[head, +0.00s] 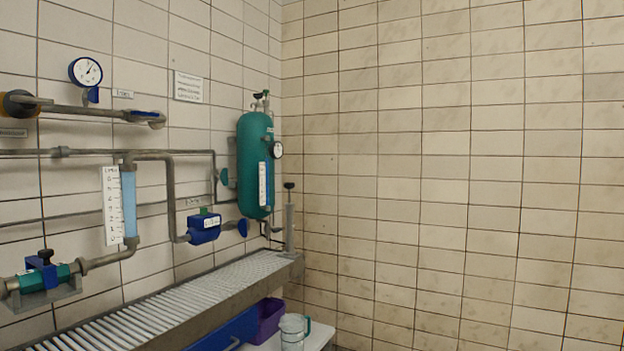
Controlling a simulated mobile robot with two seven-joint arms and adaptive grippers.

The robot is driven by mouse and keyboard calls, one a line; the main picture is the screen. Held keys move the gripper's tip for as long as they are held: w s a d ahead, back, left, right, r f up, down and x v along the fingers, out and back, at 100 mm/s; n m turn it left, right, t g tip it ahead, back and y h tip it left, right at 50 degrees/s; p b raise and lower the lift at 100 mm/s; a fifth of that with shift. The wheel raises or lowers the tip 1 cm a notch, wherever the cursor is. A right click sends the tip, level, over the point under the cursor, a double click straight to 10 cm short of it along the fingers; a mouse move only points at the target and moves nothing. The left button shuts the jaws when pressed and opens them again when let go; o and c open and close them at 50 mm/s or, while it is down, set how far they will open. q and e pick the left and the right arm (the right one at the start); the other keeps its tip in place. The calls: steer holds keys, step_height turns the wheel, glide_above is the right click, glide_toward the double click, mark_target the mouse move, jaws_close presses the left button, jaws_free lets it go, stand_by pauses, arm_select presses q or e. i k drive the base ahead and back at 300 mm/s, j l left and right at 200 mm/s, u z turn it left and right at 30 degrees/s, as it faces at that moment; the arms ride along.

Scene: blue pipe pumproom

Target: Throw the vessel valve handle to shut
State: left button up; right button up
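A green pressure vessel (255,150) hangs upright on the left wall near the room corner. Small valve fittings (262,96) with a dark knob sit on its top. A teal handle-like part (224,178) is on the thin pipe just left of the vessel. A blue handle-like part (242,227) is beside the blue meter box (204,227), below left of the vessel. No label tells me which of these is the vessel valve handle, and their exact positions are too small to read. Neither of my grippers shows in the head view.
A slatted grey bench (160,300) runs along the left wall under grey pipes, gauges and a sight tube (129,203). A purple bin (269,318) and a clear jug (292,330) stand low beside it. The tiled right wall (450,180) is bare.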

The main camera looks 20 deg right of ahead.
mark_target(224, 174)
steer(key=z, duration=0.1)
steer(key=i+l, duration=0.15)
steer(key=l, duration=0.2)
steer(key=i+l, duration=0.15)
steer(key=l, duration=0.2)
steer(key=i+l, duration=0.2)
steer(key=l, duration=0.2)
steer(key=z, duration=0.05)
